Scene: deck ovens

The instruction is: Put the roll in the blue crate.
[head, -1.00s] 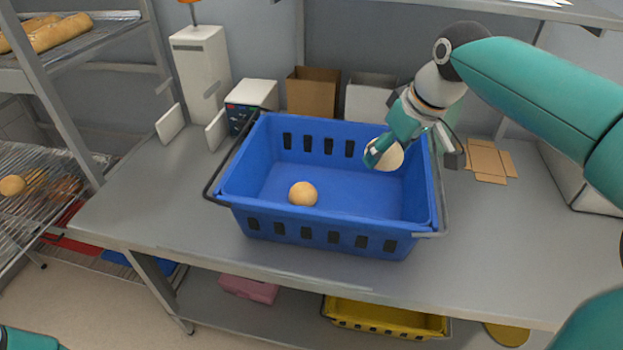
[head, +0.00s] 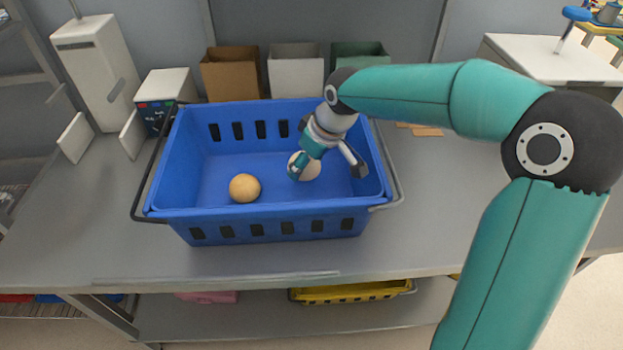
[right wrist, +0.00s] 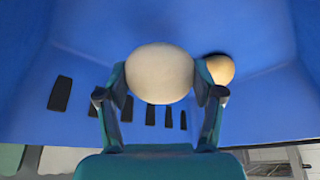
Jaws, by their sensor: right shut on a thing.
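The blue crate (head: 270,225) stands on the grey table, with one round tan roll (head: 244,188) lying on its floor. My right gripper (head: 305,170) is down inside the crate's right part, shut on a paler round roll (head: 309,164). In the right wrist view this pale roll (right wrist: 160,74) sits between the two fingers, and the tan roll (right wrist: 220,69) shows behind it to the right. I cannot tell whether the held roll touches the crate floor. My left gripper is not in view.
Brown (head: 231,76), white (head: 296,72) and green (head: 358,57) boxes stand behind the crate. A white device with a dark panel (head: 162,96) is at the back left. A yellow crate (head: 350,291) is on the lower shelf.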

